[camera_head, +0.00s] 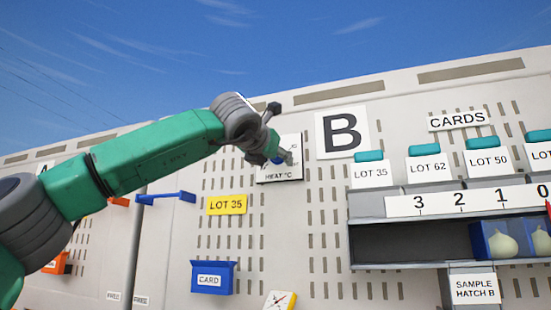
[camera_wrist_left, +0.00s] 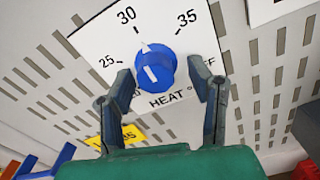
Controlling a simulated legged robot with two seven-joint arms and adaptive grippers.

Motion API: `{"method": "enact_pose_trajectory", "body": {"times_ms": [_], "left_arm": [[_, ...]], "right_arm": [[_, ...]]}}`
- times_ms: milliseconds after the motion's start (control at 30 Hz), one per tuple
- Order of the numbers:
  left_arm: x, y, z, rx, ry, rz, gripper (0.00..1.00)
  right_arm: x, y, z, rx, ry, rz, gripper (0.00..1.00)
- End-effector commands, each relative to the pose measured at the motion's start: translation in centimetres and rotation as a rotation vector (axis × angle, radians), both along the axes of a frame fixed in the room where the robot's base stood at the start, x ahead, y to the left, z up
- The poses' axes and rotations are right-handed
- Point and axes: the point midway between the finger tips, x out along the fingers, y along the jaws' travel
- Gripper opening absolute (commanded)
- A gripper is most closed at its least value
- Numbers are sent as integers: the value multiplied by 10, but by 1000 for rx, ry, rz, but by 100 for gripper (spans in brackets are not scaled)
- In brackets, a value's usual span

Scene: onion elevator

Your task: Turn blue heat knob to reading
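The blue heat knob (camera_wrist_left: 155,66) sits on a white dial plate (camera_wrist_left: 105,40) marked 25, 30, 35, OFF and HEAT. A white line shows on its face and a small pale mark at its upper edge near 30; the exact setting is hard to tell. My left gripper (camera_wrist_left: 164,82) is open, with one finger on each side of the knob and visible gaps. In the head view my left gripper (camera_head: 279,150) is at the heat plate (camera_head: 291,173) and hides most of the knob. A left finger covers the dial's lower-left number. My right gripper is out of view.
A yellow LOT 35 card (camera_head: 227,205) and a blue CARD box (camera_head: 213,278) are on the slotted wall below left. A blue bracket (camera_head: 166,198) sticks out further left. A shelf (camera_head: 400,262) with blue bins stands at the right.

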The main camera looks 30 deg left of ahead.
Motion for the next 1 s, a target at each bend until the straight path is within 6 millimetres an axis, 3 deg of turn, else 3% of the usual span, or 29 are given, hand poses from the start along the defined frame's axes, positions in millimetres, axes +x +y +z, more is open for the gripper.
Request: {"method": "enact_pose_trajectory", "body": {"times_ms": [267, 700, 1000], "left_arm": [[-10, -2, 5, 1, -9, -2, 47], [-92, -20, 2, 0, -5, 0, 47], [-114, -26, 0, -2, 0, -1, 47]], "right_arm": [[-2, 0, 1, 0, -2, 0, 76], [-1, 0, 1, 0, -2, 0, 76], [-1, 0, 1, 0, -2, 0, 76]]}}
